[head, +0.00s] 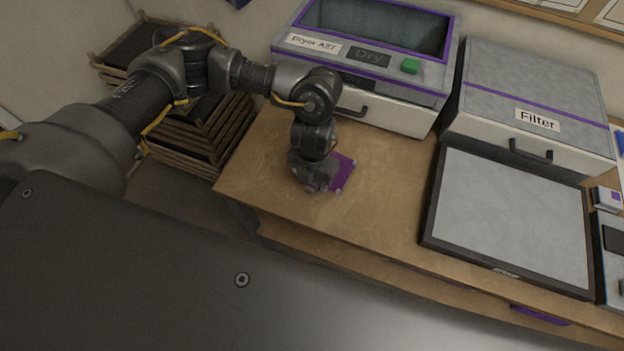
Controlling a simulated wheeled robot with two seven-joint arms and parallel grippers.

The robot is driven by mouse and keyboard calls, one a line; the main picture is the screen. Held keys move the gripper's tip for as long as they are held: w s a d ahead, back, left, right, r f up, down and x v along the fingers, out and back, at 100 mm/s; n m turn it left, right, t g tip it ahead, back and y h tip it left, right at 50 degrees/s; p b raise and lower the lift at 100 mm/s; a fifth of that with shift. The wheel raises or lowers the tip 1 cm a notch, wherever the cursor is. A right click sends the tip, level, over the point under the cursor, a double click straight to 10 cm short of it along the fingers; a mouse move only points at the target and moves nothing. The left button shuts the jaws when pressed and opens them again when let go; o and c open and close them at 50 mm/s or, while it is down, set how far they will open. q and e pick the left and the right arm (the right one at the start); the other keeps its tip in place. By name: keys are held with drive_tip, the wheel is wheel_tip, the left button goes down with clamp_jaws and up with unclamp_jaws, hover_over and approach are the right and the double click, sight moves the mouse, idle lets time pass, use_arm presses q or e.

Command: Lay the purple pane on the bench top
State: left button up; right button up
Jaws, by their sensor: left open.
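The purple pane (344,174) lies flat on the wooden bench top (385,215), near its left end and in front of the dryer. My left gripper (322,188) is right over the pane's left part, pointing down, with its jaws open. The gripper hides part of the pane, and I cannot tell whether the fingers touch it. My right gripper is not in view.
The dryer (385,107) with a green button (410,65) stands behind the pane. A grey Filter box (540,90) and a dark-framed panel (510,215) are to the right. Bench top between pane and panel is clear. Stacked wooden frames (185,150) stand left of the bench.

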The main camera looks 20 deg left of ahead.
use_arm(q)
wheel_tip(320, 180, up, 18)
drive_tip(key=p, duration=0.5)
drive_tip(key=shift+r+p, duration=0.2)
drive_tip(key=shift+p, duration=0.15)
idle(0.6)
